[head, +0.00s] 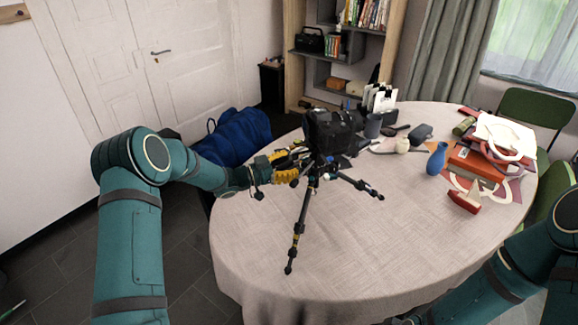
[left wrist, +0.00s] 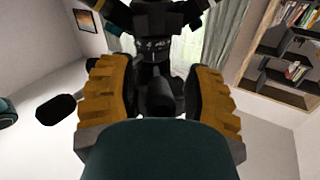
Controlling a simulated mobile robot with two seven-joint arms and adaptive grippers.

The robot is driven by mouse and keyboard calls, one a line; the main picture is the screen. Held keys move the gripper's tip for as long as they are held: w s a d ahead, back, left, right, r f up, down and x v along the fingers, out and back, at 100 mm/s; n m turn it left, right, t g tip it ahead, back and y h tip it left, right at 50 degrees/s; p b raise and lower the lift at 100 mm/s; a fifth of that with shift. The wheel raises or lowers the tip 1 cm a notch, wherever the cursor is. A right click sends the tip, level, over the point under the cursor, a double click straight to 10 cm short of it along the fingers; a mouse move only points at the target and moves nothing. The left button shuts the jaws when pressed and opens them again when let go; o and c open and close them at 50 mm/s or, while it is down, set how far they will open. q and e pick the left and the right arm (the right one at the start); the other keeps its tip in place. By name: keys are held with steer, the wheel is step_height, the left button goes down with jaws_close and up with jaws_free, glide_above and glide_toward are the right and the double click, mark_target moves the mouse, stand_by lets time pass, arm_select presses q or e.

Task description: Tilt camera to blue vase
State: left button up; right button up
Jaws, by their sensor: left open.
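The black camera (head: 330,131) sits on top of the black tripod (head: 299,225), which stands on the table with its legs spread. The blue vase (head: 436,159) stands upright on the table, to the right of the camera. My left gripper (head: 288,167), with yellow finger pads, is at the left side of the tripod head, just below the camera. In the left wrist view its fingers (left wrist: 160,75) are apart, with a dark part of the tripod (left wrist: 154,48) beyond and between them. Contact cannot be told. My right gripper is out of frame; only its arm shows at lower right.
The round table (head: 370,250) has a pale cloth, clear at its front. Red boxes (head: 474,163) and papers lie at its right. A white-and-dark cluster of small items lies behind the camera. A blue bag (head: 232,138) is beyond the left arm. Green chairs (head: 536,108) stand right.

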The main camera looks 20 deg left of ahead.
arm_select(q)
jaws_close()
steer(key=shift+r+p, duration=0.35)
steer(key=shift+p, duration=0.15)
steer(key=r+g+y+p, duration=0.1)
steer(key=r+y+p, duration=0.1)
steer(key=p, duration=0.3)
steer(key=r+g+y+p, duration=0.1)
steer(key=r+g+p, duration=0.1)
steer(key=p, duration=0.4)
steer(key=shift+s+a+y, duration=0.2)
steer(key=shift+y, duration=0.2)
steer(key=shift+g+p, duration=0.3)
steer(key=shift+p, duration=0.25)
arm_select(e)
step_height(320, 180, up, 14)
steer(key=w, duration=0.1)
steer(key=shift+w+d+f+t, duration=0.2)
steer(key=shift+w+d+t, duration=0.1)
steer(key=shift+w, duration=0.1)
